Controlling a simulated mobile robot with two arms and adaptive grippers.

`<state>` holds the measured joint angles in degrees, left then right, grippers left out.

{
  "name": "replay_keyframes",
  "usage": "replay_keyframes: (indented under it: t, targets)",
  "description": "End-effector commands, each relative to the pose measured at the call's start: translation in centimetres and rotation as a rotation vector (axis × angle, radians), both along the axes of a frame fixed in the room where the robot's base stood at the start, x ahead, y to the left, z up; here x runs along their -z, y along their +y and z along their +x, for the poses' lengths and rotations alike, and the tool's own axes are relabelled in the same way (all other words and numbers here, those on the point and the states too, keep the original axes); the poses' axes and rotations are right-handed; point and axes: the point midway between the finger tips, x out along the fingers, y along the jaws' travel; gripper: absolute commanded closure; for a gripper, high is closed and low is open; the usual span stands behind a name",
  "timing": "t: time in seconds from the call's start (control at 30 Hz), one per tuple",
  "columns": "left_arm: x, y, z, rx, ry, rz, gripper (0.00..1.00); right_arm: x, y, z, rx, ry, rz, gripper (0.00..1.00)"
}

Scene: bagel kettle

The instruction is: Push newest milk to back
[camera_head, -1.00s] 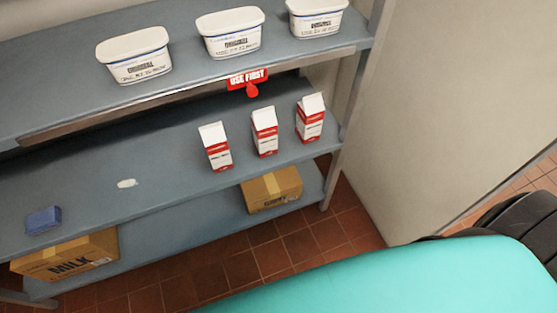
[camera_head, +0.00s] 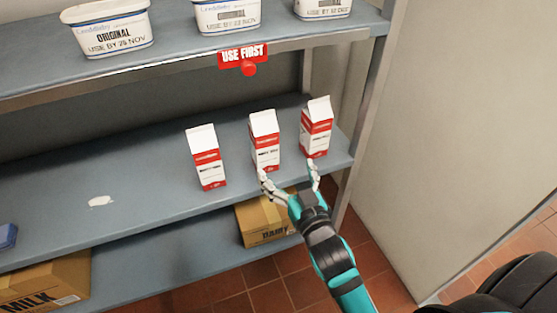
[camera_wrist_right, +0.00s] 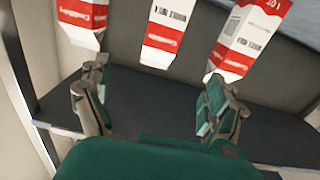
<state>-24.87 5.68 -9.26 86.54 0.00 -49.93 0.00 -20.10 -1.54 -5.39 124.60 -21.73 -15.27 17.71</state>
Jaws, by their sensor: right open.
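Three red-and-white milk cartons stand upright in a row on the middle shelf: a left carton (camera_head: 206,158), a middle carton (camera_head: 264,141) and a right carton (camera_head: 316,127). Their small print is too small to read in the head view. My right gripper (camera_head: 289,174) is open and empty at the shelf's front edge, its fingers spread before the middle and right cartons. The left finger is close to the middle carton's base; I cannot tell if it touches. In the right wrist view the cartons appear upside down beyond the open fingers (camera_wrist_right: 155,76). My left gripper is out of view.
The middle shelf (camera_head: 130,170) has free room left of the cartons, with a white patch (camera_head: 101,201). A red "USE FIRST" sign (camera_head: 243,55) hangs from the upper shelf, which holds white tubs (camera_head: 108,28). Cardboard boxes (camera_head: 262,222) sit below. A right post (camera_head: 372,90) bounds the shelf.

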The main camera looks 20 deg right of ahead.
Motion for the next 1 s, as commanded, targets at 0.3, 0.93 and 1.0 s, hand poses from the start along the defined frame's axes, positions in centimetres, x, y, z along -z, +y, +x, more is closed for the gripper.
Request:
replay_keyframes:
  t: [0.3, 0.93, 1.0]
  targets:
    - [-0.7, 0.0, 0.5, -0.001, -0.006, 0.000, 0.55, -0.1, -0.1, 5.6, -0.001, -0.002, -0.002, 0.08]
    - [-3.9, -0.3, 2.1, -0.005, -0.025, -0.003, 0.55, 0.1, -0.2, 16.1, -0.001, 0.002, -0.001, 0.08]
    - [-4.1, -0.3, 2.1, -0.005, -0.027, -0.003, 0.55, 0.1, -0.2, 16.5, -0.001, 0.002, -0.001, 0.08]
